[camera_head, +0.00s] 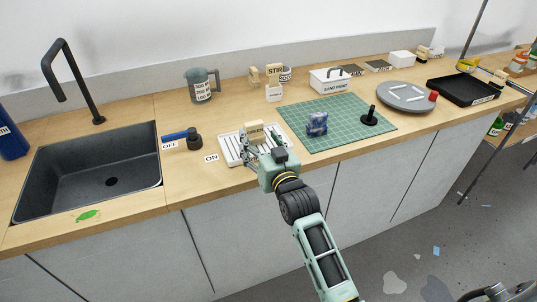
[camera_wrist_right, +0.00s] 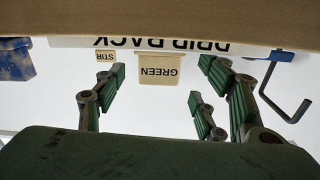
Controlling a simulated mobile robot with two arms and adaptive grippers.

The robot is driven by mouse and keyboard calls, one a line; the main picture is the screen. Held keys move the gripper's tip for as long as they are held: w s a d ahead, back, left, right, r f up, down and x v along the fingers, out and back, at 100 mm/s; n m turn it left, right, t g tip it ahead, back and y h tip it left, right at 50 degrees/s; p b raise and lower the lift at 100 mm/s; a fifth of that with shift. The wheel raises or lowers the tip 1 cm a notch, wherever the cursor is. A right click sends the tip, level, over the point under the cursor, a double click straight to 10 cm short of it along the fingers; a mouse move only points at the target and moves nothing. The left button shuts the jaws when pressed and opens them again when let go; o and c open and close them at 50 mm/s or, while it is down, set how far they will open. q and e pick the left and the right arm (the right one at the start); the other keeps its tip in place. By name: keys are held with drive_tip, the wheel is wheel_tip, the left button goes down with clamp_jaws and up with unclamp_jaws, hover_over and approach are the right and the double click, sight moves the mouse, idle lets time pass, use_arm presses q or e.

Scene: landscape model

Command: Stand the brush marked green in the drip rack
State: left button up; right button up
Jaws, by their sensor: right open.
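The drip rack (camera_head: 229,153) is a white slatted tray on the counter, right of the sink. Its label also shows upside down in the wrist view (camera_wrist_right: 160,45). A cream block marked GREEN (camera_wrist_right: 160,70) shows between my fingers in the wrist view, just beyond the rack's label. In the head view a cream block (camera_head: 254,129) rises over the rack. The rest of the brush is hidden, so I cannot tell how its foot sits. My right gripper (camera_head: 262,146) is at the rack, open, with a finger on either side of the block in the wrist view. My left gripper is not in view.
A blue jar (camera_head: 317,124) and a dark upright stand (camera_head: 370,117) are on the green mat (camera_head: 340,137) at the right. The sink (camera_head: 90,175) with its black tap (camera_head: 75,85) lies left.

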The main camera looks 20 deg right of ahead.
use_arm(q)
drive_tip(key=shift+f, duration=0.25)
use_arm(e)
drive_tip(key=s, duration=0.8)
drive_tip(key=shift+s+d, duration=0.15)
drive_tip(key=shift+s, duration=0.05)
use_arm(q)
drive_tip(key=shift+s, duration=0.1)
